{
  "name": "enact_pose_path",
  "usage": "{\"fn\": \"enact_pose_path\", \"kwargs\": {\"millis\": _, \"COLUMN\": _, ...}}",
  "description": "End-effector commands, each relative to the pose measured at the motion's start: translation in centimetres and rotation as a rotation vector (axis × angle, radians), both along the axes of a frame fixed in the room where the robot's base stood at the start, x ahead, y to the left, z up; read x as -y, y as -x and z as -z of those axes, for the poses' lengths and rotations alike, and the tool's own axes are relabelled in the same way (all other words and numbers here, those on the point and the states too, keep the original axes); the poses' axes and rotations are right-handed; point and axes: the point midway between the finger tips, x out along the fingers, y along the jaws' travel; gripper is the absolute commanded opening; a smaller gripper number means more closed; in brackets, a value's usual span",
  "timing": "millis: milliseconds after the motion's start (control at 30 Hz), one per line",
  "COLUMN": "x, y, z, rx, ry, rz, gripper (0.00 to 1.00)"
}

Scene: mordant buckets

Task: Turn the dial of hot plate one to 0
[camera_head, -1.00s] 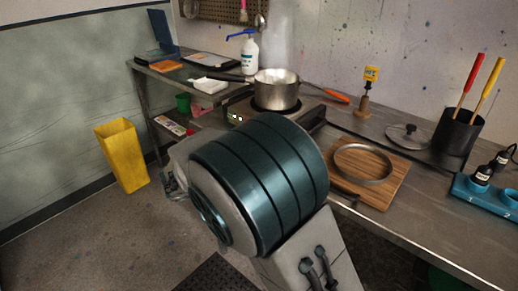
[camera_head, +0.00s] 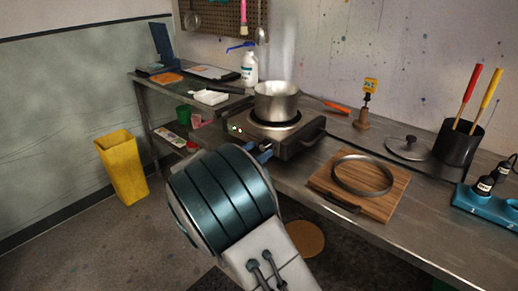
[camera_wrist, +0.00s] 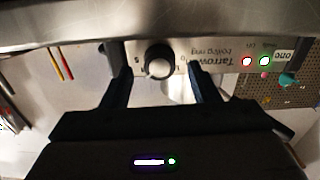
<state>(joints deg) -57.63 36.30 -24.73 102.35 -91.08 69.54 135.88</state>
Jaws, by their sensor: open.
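Hot plate one (camera_head: 300,141) stands on the steel bench with a steaming metal pot (camera_head: 277,103) on its burner. Its front panel shows upside down in the wrist view, with the "one" label (camera_wrist: 284,55), a red light and a green light. The dial (camera_wrist: 159,61) is a dark round knob with a pale face; I cannot read its setting. My gripper (camera_wrist: 159,72) is open in front of the panel, one finger on each side of the dial, with gaps to it. In the head view my arm hides the dial.
A wooden board (camera_head: 384,205) with a metal ring (camera_head: 363,176) lies right of the hot plate. A pot lid (camera_head: 408,149) lies behind it. An orange-handled tool (camera_head: 337,107) lies behind the plate. A yellow bin (camera_head: 122,166) stands on the floor at left.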

Motion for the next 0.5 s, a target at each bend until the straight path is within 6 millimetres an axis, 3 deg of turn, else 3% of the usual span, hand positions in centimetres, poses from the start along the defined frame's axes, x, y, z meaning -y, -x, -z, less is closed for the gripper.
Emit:
{"fn": "enact_pose_path", "kwargs": {"millis": 200, "x": 0.97, "y": -1.26, "z": -0.03, "rx": 0.0, "ry": 0.0, "rz": -0.001, "gripper": 0.55}}
{"fn": "enact_pose_path", "kwargs": {"millis": 467, "x": 1.08, "y": -1.37, "z": -0.01, "rx": 0.0, "ry": 0.0, "rz": 0.0, "gripper": 0.55}}
{"fn": "enact_pose_path", "kwargs": {"millis": 500, "x": 1.07, "y": -1.36, "z": -0.01, "rx": 0.0, "ry": 0.0, "rz": 0.0, "gripper": 0.49}}
